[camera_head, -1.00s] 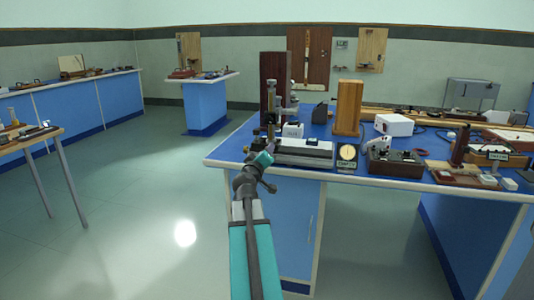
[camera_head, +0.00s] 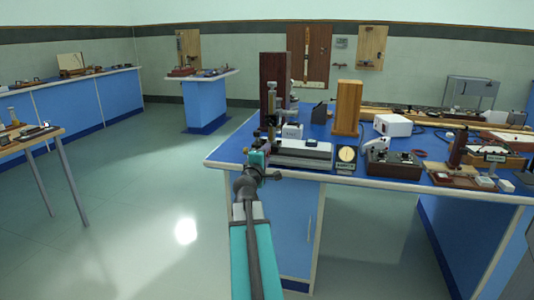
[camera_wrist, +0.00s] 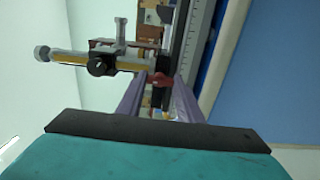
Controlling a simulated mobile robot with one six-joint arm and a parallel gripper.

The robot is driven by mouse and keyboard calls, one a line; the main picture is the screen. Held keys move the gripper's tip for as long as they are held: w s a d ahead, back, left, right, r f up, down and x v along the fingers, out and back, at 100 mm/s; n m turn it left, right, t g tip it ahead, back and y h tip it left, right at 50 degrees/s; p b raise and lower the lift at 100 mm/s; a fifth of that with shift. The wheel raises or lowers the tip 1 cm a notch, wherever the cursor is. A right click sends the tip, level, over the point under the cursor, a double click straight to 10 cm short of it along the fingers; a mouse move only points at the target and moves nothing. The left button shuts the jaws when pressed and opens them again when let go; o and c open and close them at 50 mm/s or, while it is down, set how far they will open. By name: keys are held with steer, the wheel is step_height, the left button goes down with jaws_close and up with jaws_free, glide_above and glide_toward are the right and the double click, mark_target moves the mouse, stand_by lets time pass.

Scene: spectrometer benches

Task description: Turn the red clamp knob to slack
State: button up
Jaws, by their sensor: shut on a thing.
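The red clamp knob (camera_wrist: 162,80) shows in the wrist view, between the two purple-grey fingers of my gripper (camera_wrist: 160,98). The gripper is shut on the knob. The knob sits by a brass-coloured tube with a black round fitting (camera_wrist: 101,64), part of an instrument. In the head view, my gripper (camera_head: 265,150) is at the front left edge of the blue bench, close to an upright metal stand (camera_head: 271,105). The knob itself is too small and covered to make out there.
A long grey-and-white instrument (camera_head: 302,153) lies just right of my gripper on the blue bench (camera_head: 228,152). A round dial (camera_head: 346,154) and a dark box (camera_head: 393,164) stand further right. A tall dark wooden block (camera_head: 267,75) stands behind.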

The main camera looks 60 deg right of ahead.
steer(key=shift+s, duration=0.1)
stand_by(0.3)
steer(key=o, duration=1.1)
steer(key=shift+a, duration=0.1)
